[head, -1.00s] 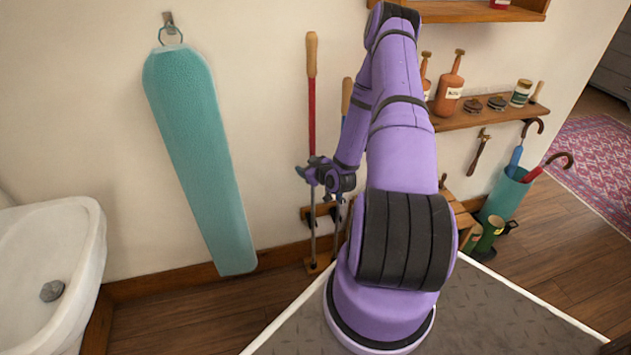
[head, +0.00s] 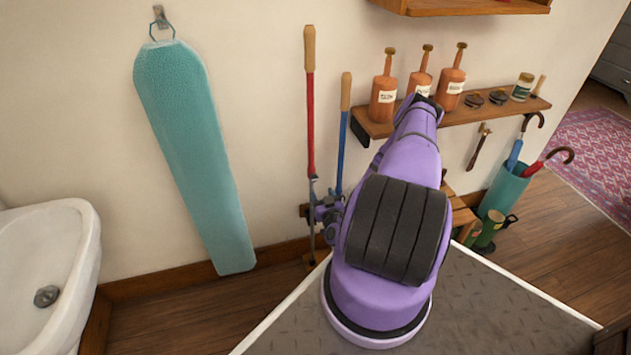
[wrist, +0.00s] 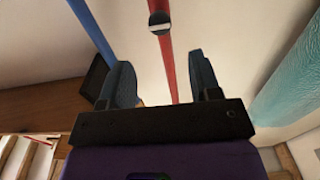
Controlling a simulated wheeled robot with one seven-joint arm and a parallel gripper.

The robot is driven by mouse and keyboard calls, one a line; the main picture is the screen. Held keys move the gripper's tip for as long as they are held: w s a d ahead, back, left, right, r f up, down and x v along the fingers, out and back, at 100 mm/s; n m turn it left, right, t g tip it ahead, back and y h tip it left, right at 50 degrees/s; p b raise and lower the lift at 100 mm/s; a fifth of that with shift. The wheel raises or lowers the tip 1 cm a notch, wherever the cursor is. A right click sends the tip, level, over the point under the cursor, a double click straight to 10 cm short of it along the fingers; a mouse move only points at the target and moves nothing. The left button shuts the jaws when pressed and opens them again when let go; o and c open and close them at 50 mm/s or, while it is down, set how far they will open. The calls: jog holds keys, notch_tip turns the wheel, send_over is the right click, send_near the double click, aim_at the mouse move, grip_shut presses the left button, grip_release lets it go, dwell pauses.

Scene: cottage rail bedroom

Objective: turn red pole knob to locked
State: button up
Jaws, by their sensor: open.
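The red pole (head: 310,120) with a wooden grip stands upright against the wall, left of a blue pole (head: 343,150). In the wrist view the red pole (wrist: 166,60) runs down the middle between my finger outlines. A small dark round knob (wrist: 159,20) with a pale band sits on it, above my fingertips in the picture. I cannot read its lock position. My gripper (wrist: 161,62) is open and empty, with one finger each side of the pole in view; contact cannot be told. In the head view my gripper (head: 319,198) is at the pole's lower part, and the knob is not clear.
The blue pole stands close on the right. A teal ironing board (head: 195,150) hangs to the left, beside a white sink (head: 45,260). A shelf (head: 460,117) with bottles and jars is to the right, above a teal umbrella bin (head: 503,190). Wall between board and red pole is bare.

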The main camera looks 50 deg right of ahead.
aim_at(315, 179)
jog(key=x, duration=0.8)
jog(key=shift+w, duration=0.1)
jog(key=shift+c, duration=0.4)
jog(key=c, duration=0.8)
jog(key=shift+c, duration=0.2)
